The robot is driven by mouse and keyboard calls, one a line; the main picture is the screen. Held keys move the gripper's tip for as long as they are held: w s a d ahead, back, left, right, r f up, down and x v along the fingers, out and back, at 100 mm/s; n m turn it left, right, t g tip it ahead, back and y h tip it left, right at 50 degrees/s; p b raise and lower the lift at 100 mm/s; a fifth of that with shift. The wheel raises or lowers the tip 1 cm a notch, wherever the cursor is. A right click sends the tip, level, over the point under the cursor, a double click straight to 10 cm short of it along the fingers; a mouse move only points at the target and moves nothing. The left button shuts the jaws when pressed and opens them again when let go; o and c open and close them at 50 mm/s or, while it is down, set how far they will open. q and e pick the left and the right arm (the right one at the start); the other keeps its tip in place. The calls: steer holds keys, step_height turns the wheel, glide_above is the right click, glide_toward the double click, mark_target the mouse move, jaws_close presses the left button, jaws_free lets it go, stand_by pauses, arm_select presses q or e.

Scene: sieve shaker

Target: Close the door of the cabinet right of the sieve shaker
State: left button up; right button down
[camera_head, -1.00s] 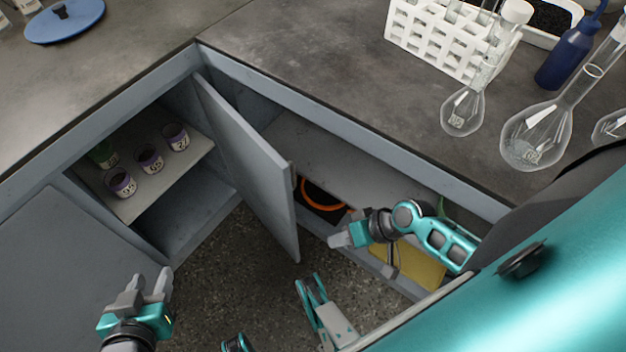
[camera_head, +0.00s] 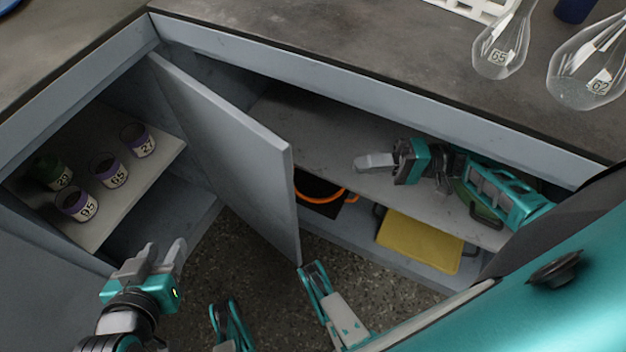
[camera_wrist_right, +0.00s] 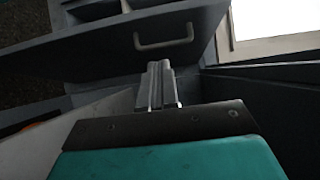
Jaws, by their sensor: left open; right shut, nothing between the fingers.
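The grey cabinet door (camera_head: 235,160) stands open at the inner corner, between a left compartment and the right cabinet (camera_head: 285,62). My right gripper (camera_head: 362,162) is shut and empty, at the right cabinet's opening, to the right of the door and apart from it. Its shut fingers also show in the right wrist view (camera_wrist_right: 157,85). My left gripper (camera_head: 170,260) is open and empty, low on the left, in front of the left compartment and left of the door. The sieve shaker cannot be made out.
The left compartment's shelf (camera_head: 110,215) holds several labelled jars (camera_head: 110,170). In the right cabinet are a shelf (camera_head: 300,125), an orange-rimmed pan (camera_head: 345,193) and a yellow item (camera_head: 418,243). Glass flasks (camera_head: 505,45) stand on the counter above. A handle (camera_wrist_right: 165,40) shows in the wrist view.

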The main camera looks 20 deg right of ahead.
steer(key=w+a, duration=0.1)
steer(key=a, duration=1)
steer(key=shift+a, duration=0.25)
steer(key=shift+a, duration=0.1)
